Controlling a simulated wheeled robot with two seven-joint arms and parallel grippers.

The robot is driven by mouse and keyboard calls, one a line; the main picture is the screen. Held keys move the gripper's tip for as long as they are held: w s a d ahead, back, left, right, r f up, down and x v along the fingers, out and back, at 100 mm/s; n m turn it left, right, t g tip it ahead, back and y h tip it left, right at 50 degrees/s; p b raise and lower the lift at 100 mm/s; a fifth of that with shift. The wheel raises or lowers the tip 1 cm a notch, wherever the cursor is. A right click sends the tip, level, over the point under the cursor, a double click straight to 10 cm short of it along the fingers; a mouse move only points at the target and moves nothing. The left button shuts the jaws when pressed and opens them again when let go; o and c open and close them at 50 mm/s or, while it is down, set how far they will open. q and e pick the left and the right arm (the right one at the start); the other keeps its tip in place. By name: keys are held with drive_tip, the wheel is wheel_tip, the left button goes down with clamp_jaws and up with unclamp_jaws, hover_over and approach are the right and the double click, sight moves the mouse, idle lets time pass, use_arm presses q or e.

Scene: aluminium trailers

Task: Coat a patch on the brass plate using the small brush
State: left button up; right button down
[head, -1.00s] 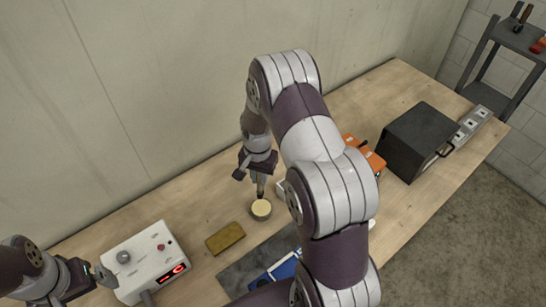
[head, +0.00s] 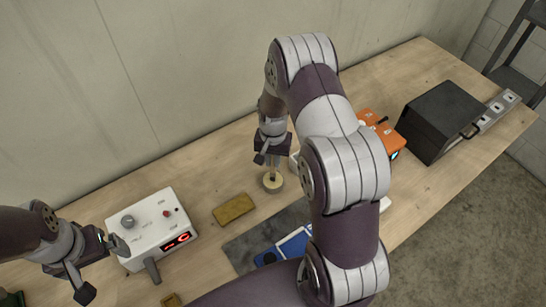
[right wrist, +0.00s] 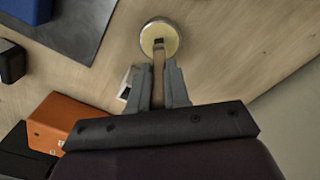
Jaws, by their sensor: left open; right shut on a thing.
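The brass plate (head: 234,209) lies flat on the bench in the head view, left of a small round tin (head: 273,187) with pale yellow contents. My right gripper (head: 269,163) is directly above the tin, shut on the small brush (right wrist: 158,72). In the right wrist view the brush points into the tin (right wrist: 172,39), its dark tip over or in the pale contents; touching cannot be told. The plate is not visible there. My left gripper (head: 103,268) is open and empty, by the white control box.
The white control box (head: 150,215) has knobs and a red display. A dark mat (head: 243,248) with blue items (head: 293,243) lies in front of the plate. An orange box (head: 377,128), black case (head: 438,120) and socket strip (head: 497,110) stand right. My right arm hides part of the bench.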

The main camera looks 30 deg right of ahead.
drive_tip(key=shift+r, duration=0.1)
drive_tip(key=shift+s+f+b, duration=0.1)
drive_tip(key=shift+f+b, duration=0.25)
drive_tip(key=shift+f, duration=0.2)
idle(1.5)
wheel_tip(320, 180, up, 7)
drive_tip(key=p, duration=0.5)
drive_tip(key=shift+r+p, duration=0.1)
drive_tip(key=shift+p, duration=0.25)
idle(0.4)
